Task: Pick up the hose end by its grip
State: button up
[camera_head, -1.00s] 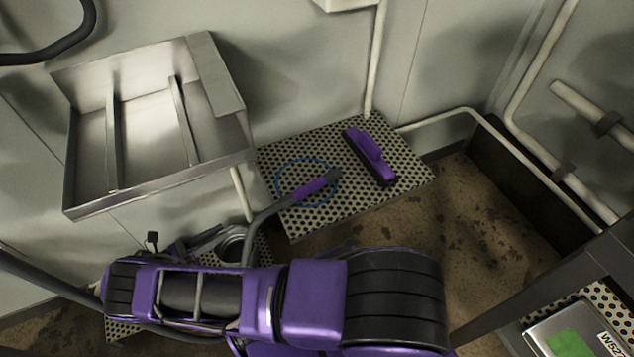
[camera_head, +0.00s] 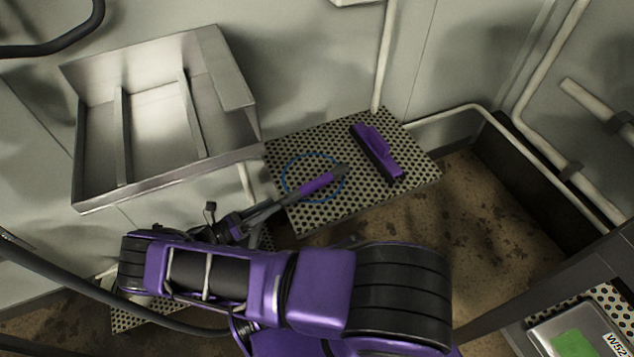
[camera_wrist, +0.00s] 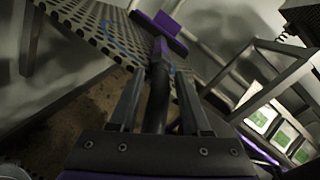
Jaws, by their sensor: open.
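The hose end lies on a perforated metal shelf (camera_head: 330,210), its purple grip (camera_head: 316,184) and dark tip pointing up and right. A thin blue ring (camera_head: 284,180) surrounds the grip on the shelf. My gripper (camera_head: 280,207) is just below and left of the grip, in line with the hose. In the wrist view, my open gripper (camera_wrist: 160,78) has one finger on each side of the dark hose (camera_wrist: 158,98); I cannot tell whether they touch it. The grip lies beyond the fingertips. The hose behind the gripper is mostly hidden by my arm in the head view.
A purple brush-like tool (camera_head: 376,150) lies on the shelf right of the hose tip. A steel tray (camera_head: 165,185) is on the wall at left. A pale pipe (camera_head: 383,60) stands behind the shelf. A dark frame and a labelled box (camera_head: 570,335) are at lower right.

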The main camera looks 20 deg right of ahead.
aim_at(282, 199)
jog(key=d, duration=0.5)
jog(key=shift+w+p, duration=0.3)
jog(key=shift+a, duration=0.1)
grip_shut()
jog(key=shift+r, duration=0.1)
